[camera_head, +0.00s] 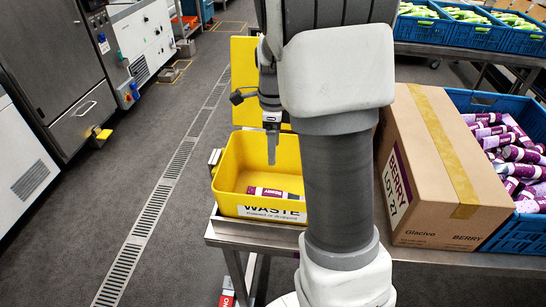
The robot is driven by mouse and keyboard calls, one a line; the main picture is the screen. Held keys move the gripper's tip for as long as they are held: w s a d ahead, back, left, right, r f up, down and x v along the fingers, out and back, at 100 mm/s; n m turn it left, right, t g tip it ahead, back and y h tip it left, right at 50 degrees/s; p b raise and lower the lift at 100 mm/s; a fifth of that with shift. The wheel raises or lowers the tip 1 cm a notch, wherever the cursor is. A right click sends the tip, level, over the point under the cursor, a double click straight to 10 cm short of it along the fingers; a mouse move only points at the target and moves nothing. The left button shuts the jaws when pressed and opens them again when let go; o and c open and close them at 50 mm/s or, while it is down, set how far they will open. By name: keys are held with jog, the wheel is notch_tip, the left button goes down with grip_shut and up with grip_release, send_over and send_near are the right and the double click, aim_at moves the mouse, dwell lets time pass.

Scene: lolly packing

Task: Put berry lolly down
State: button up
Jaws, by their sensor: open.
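A berry lolly (275,193) with a purple and white wrapper lies on the floor of the yellow waste bin (228,178). My gripper (272,158) is above the bin's opening, pointing down, apart from the lolly. It is open and nothing shows in it. The fingers are seen almost edge-on, so the gap between them is hard to see. My arm hides the right part of the bin.
A closed cardboard box (446,180) marked BERRY stands to the right on the metal table (262,231). Behind it is a blue crate (487,103) of purple and white lollies. Blue crates (480,36) of green packs stand at the back right. The aisle floor (118,170) on the left is clear.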

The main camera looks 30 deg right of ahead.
jog(key=s+a+r+n+t, duration=0.2)
jog(key=s+a+r+n, duration=0.4)
jog(key=s+n, duration=0.3)
jog(key=s+a+r+n+t, duration=0.3)
jog(key=s+a+r+n, duration=0.2)
jog(key=s+n, duration=0.5)
notch_tip(320, 180, up, 2)
jog(key=n, duration=0.5)
jog(key=shift+a+n+t, duration=0.3)
jog(key=shift+a+n, duration=0.05)
jog(key=shift+n, duration=0.05)
jog(key=shift+s, duration=0.15)
